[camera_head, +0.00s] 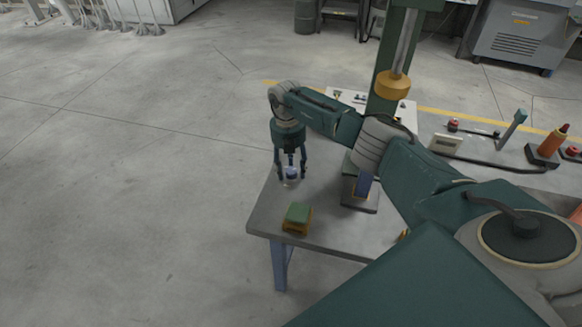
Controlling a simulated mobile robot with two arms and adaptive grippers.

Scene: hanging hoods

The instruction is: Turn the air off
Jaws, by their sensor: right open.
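My right gripper (289,171) points down over the left edge of the grey table (330,235). Its fingers are open. A small bluish-purple round thing (291,173) shows between the fingertips; I cannot tell whether they touch it. A block with a green top and yellow base (297,214) sits on the table just below the gripper in the picture. A blue upright piece on a dark base (363,184) stands to its right, partly behind my arm. I cannot tell which of these controls the air. My left gripper is out of view.
A green post (385,98) and a hanging rod with a yellow end (391,85) rise behind my right arm. At the right are a teal lever (514,128), an orange piece (553,139) and a red knob (453,124). Open floor lies to the left.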

